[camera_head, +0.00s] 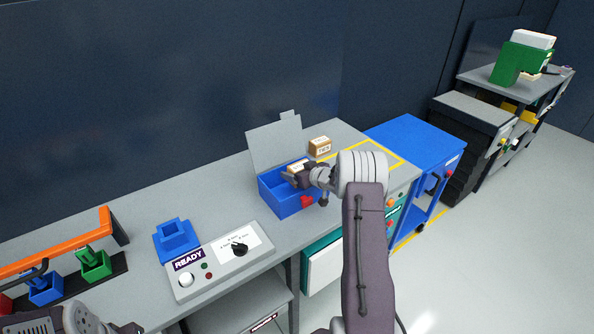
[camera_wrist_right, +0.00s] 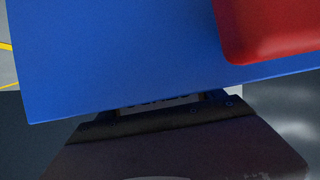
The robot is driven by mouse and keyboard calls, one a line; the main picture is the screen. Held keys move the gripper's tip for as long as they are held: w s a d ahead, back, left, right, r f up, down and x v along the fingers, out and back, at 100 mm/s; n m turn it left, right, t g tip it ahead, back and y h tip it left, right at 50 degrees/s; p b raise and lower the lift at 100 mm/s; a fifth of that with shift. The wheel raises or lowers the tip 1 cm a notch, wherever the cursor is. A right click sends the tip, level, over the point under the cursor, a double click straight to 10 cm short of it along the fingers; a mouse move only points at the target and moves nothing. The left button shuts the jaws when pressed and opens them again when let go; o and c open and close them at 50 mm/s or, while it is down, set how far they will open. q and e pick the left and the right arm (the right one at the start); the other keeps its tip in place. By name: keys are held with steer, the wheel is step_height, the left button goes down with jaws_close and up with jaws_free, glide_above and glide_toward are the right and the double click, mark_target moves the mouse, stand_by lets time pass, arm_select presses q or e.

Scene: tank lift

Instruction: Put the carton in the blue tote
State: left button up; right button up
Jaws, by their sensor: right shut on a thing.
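The blue tote (camera_head: 284,203) stands on the grey bench with its grey lid (camera_head: 274,143) raised at the back and a red latch (camera_head: 307,201) on its front. My right gripper (camera_head: 293,177) is over the tote's opening, shut on a small brown and white carton (camera_head: 297,165). How deep the carton sits cannot be told. The right wrist view shows the tote's blue wall (camera_wrist_right: 120,50) and red latch (camera_wrist_right: 270,28) close up; the carton is hidden there. My left gripper (camera_head: 128,328) is only partly in view at the bottom edge.
Another brown carton (camera_head: 320,146) stands behind the tote, near a yellow-outlined area (camera_head: 385,150). A control box (camera_head: 222,258) with a knob and a blue holder (camera_head: 175,240) lie to the left. A blue cart (camera_head: 420,137) adjoins the bench's right end.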

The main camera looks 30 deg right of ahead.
steer(key=o, duration=1.2)
steer(key=shift+f, duration=0.1)
steer(key=shift+o, duration=0.2)
steer(key=shift+r, duration=0.35)
steer(key=v, duration=1.2)
steer(key=shift+r, duration=0.3)
